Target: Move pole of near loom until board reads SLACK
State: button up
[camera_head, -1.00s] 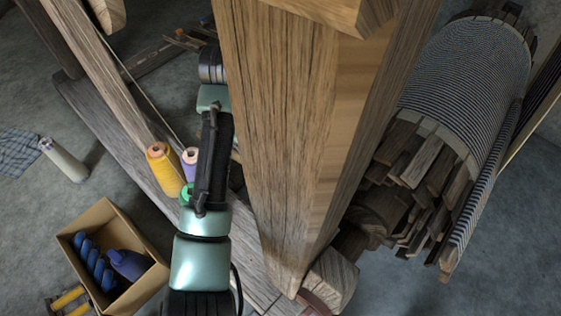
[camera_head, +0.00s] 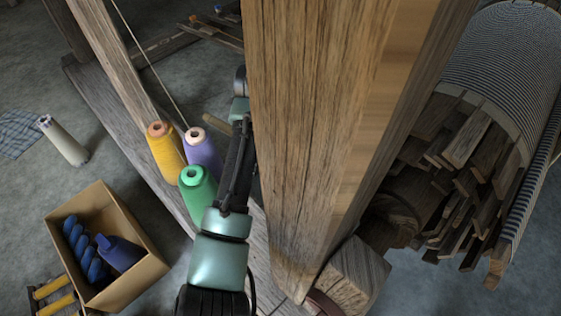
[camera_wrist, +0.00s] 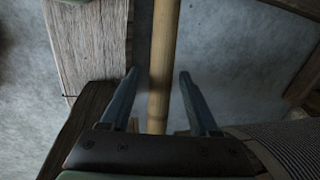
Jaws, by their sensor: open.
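In the wrist view a straight tan pole (camera_wrist: 164,40) runs from the top edge down between the two fingers of my gripper (camera_wrist: 158,74). The gripper is open, with one blue-grey finger on each side of the pole and visible gaps between them. The pole's lower end is hidden behind the gripper's body. In the head view my gripper is hidden behind a thick wooden post (camera_head: 312,130) of the near loom. A short tan stick end (camera_head: 216,143) shows left of my arm; I cannot tell if it is the same pole. No board shows in either view.
Yellow (camera_head: 166,152), purple (camera_head: 203,152) and green (camera_head: 197,190) thread cones stand left of my arm. A cardboard box (camera_head: 140,283) with blue items sits at lower left. A striped cloth roll (camera_head: 505,50) with wooden slats is at right.

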grip_shut()
dwell(0.3)
dwell(1.2)
